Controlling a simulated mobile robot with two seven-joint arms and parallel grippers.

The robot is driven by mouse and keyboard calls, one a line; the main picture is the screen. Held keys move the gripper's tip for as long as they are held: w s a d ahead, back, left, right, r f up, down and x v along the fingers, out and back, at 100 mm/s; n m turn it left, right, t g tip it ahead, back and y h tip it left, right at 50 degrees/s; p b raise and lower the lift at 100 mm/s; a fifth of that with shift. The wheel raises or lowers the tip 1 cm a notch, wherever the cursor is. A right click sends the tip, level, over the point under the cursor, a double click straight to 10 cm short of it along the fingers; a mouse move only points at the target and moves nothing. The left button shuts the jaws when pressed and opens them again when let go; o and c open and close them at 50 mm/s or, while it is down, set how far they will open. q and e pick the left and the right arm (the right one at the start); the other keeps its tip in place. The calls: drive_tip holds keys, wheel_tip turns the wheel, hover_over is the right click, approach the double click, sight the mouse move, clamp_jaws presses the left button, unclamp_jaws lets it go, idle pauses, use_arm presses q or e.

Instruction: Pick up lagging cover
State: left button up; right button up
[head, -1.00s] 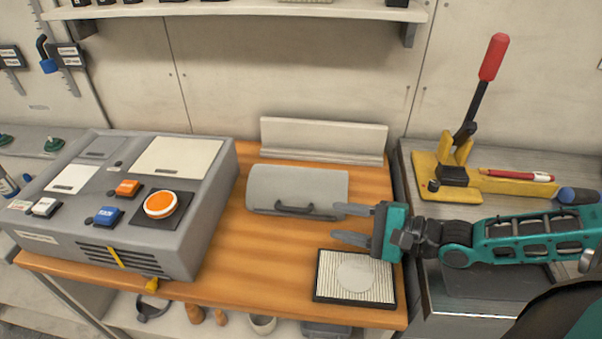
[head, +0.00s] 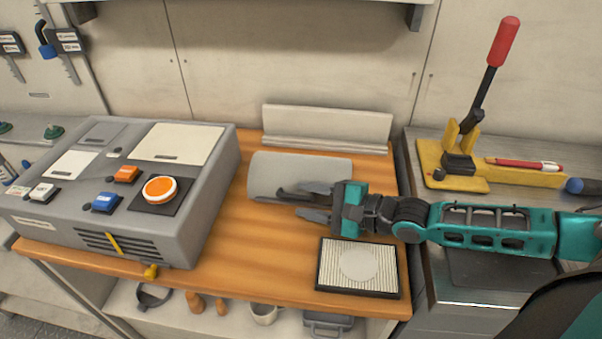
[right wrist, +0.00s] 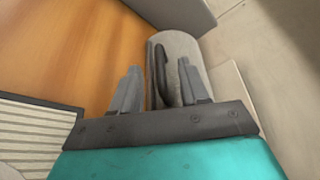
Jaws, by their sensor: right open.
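The lagging cover (head: 290,168) is a grey half-round shell with a dark handle (head: 290,194) on its front side. It lies on the wooden bench top. My right gripper (head: 306,200) is open at the right part of the handle, its fingers pointing left. In the right wrist view, the cover (right wrist: 186,52) lies ahead and the handle (right wrist: 161,70) shows between the two open fingers (right wrist: 158,90). I cannot tell whether the fingers touch it. My left gripper is not in view.
A grey control box (head: 120,190) with buttons stands left on the bench. A ribbed pad with a pale disc (head: 358,267) lies in front of my right gripper. A pale ledge (head: 326,126) stands behind the cover. A red-handled lever (head: 490,80) stands at right.

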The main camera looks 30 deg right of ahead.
sight(292, 195)
drive_tip(key=x, duration=0.5)
drive_tip(key=shift+d+b, duration=0.1)
drive_tip(key=shift+b, duration=0.2)
drive_tip(key=shift+c, duration=0.4)
clamp_jaws()
idle(0.6)
drive_tip(key=shift+r, duration=0.15)
